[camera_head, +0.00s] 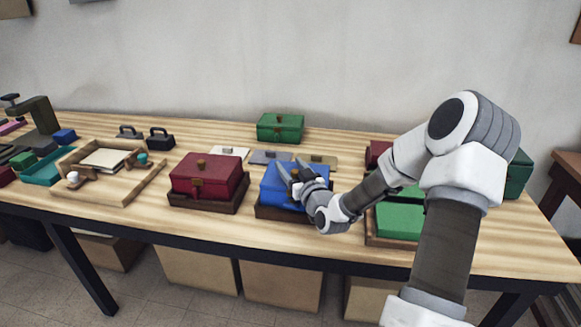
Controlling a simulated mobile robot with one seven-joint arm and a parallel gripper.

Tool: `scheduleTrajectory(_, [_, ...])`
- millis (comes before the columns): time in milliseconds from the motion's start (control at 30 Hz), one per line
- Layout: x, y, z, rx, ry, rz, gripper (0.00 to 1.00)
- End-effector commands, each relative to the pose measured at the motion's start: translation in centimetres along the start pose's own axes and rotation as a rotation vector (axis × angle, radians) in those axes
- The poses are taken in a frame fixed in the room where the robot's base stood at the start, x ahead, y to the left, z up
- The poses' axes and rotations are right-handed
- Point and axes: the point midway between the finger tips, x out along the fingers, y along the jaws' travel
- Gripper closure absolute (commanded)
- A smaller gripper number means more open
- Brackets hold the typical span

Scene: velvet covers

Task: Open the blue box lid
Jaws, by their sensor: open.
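The blue box (276,196) sits in a dark brown tray near the table's front edge, right of centre. Its lid looks shut. My gripper (289,172) comes in from the right over the blue box, with its two fingers apart at the top of the lid. The gripper and wrist hide the right part of the box and whatever knob it has on top. I cannot tell whether the fingers touch the lid.
A red box (209,176) with a wooden knob stands in a tray to the left. A green box (280,127) stands behind. A green item (399,220) lies in a tray to the right, partly behind my arm. Flat plates (270,157) lie behind the blue box.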

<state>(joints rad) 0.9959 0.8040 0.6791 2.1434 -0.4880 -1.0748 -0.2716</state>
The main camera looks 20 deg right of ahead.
Motion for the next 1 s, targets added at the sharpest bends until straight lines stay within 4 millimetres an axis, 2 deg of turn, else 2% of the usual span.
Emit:
scheduleTrajectory(300, [0.27,-0.01,0.02,0.000,-0.001,0.000,0.38])
scheduleTrajectory(600, [0.24,0.01,0.02,0.000,-0.001,0.000,0.92])
scheduleTrajectory(667, [0.24,0.01,0.03,0.000,-0.001,0.000,1.00])
scheduleTrajectory(1000, [0.23,0.01,0.03,-0.001,-0.001,0.000,1.00])
